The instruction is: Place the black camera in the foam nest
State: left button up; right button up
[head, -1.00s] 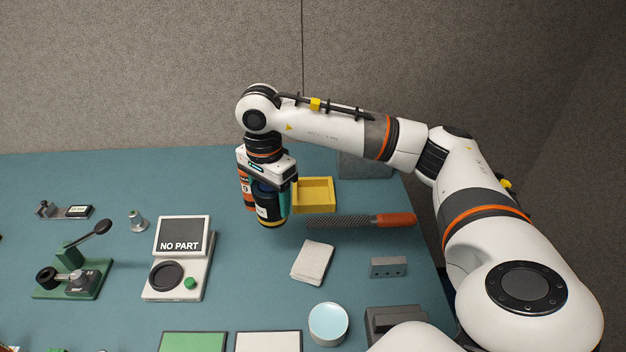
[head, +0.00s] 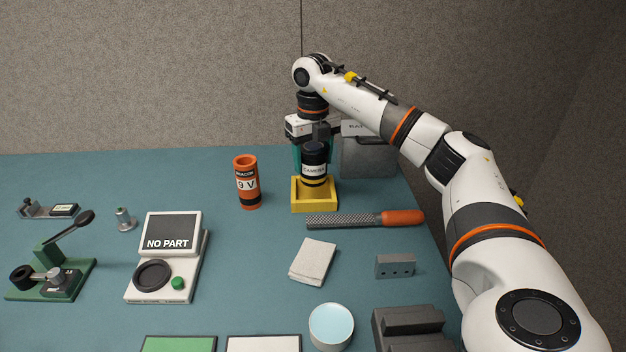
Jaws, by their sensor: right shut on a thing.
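The black camera (head: 314,158), an upright black cylinder with a white label, is in the grip of my right gripper (head: 313,167). The gripper points down with its teal fingers on either side of the camera. A yellow open-topped box (head: 314,207), the only nest-like holder I see, is directly below. The camera's lower end shows within the box's outline, behind its front wall. I cannot tell whether it touches the box floor. My left gripper is not in view.
An orange 9 V beacon cylinder (head: 247,184) stands left of the box. A rasp with an orange handle (head: 402,217) lies in front of it. A grey case (head: 369,160) stands behind at right. A folded cloth (head: 313,261) and a "NO PART" console (head: 168,255) are nearer.

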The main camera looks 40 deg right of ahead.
aim_at(313, 175)
jog(key=shift+f, duration=2.5)
jog(key=o, duration=1.2)
jog(key=shift+f, duration=0.1)
notch_tip(313, 175, up, 12)
jog(key=shift+r, duration=0.15)
